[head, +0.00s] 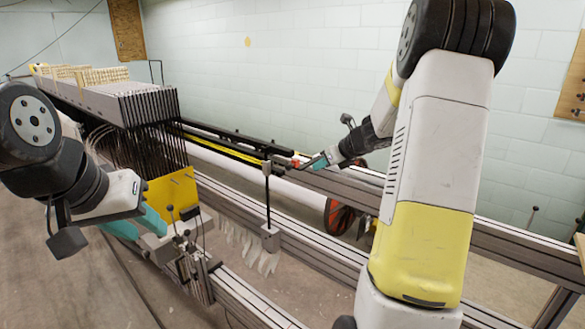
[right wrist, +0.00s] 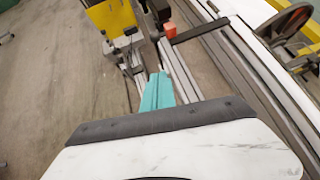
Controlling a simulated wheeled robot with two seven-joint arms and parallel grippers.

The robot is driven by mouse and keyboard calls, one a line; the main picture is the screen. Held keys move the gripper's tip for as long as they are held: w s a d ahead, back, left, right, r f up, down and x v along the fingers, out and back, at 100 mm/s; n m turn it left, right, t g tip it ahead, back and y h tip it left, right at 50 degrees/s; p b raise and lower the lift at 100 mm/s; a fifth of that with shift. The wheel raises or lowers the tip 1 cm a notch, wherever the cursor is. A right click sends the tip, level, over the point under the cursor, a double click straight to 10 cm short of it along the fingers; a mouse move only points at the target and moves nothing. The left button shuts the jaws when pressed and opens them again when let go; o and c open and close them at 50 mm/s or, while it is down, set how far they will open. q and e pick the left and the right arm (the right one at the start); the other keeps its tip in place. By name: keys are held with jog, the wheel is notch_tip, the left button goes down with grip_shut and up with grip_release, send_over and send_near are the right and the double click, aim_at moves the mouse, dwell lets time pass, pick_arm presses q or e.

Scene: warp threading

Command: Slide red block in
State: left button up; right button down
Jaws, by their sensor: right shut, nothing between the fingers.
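A small red block (head: 295,163) sits at the end of a dark bar on the long rail in the head view. It also shows in the right wrist view (right wrist: 170,29), ahead of my right fingertips and a little to the right. My right gripper (head: 316,162) has its teal fingers shut and empty, just right of the block. Its fingers also show in the right wrist view (right wrist: 158,76), with a gap to the block. My left gripper (head: 138,226) has its teal fingers spread, low beside a yellow plate (head: 172,196).
A loom frame with many dark upright plates (head: 150,105) stands at the back left. A thin black post (head: 267,200) stands near the red block. Long grey rails (head: 335,245) run toward the right. An orange-red wheel (head: 338,217) is behind them.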

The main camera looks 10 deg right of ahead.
aim_at(292, 165)
jog(key=shift+w+a+f, duration=0.85)
jog(key=shift+w+f, duration=0.05)
jog(key=shift+w, duration=0.8)
jog(key=shift+w+a+f, duration=0.85)
jog(key=shift+w, duration=0.8)
jog(key=shift+w+a+f, duration=0.85)
jog(key=shift+w+f, duration=0.05)
jog(key=shift+w, duration=0.8)
jog(key=w+a, duration=0.1)
jog(key=w, duration=0.1)
jog(key=w+a, duration=0.4)
jog(key=shift+w+r, duration=0.1)
jog(key=shift+w, duration=0.05)
